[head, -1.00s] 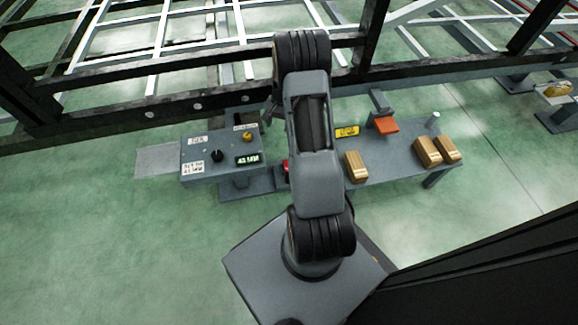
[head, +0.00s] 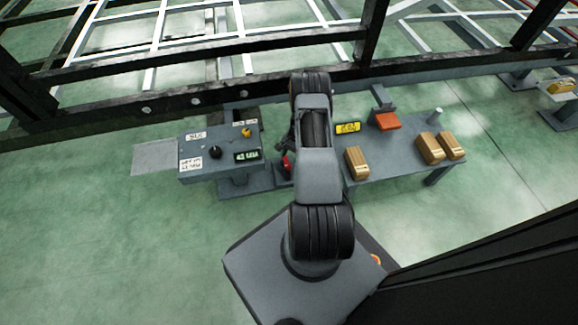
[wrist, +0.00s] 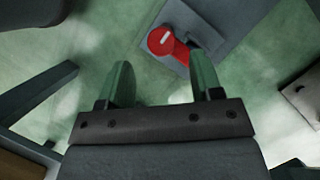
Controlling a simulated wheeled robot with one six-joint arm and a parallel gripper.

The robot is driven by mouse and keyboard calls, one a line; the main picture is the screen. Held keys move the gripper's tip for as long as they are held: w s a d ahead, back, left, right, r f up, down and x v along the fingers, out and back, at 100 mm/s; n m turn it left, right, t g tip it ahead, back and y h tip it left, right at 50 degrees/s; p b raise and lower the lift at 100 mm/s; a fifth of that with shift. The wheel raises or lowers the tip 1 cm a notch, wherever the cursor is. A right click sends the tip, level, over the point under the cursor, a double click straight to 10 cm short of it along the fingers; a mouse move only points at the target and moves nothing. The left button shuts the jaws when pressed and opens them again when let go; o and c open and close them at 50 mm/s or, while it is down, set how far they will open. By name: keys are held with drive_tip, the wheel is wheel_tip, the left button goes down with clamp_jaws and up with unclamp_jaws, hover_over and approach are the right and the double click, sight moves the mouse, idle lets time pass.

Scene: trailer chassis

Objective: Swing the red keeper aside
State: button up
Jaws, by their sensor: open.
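The red keeper (wrist: 168,45) shows in the wrist view as a red piece with a round end and a small white mark, on a grey plate (wrist: 222,22). In the head view the red keeper (head: 287,163) is a small red patch just left of my arm, partly hidden. My gripper (wrist: 158,80) is open and empty in the wrist view. Its right finger is close to the keeper's lower right part; I cannot tell whether they touch. The left finger is clear of it. In the head view my arm hides most of the gripper.
A grey control box (head: 220,152) with a black knob, a yellow knob and a display stands left of my arm. A grey bench (head: 390,165) on the right holds brown boxes (head: 430,148) and an orange piece (head: 388,121). A dark chassis rail (head: 200,100) crosses behind.

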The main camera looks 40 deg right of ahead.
sight(288, 165)
drive_tip(key=shift+b+x, duration=0.65)
drive_tip(key=shift+x, duration=1.8)
drive_tip(key=shift+c, duration=0.3)
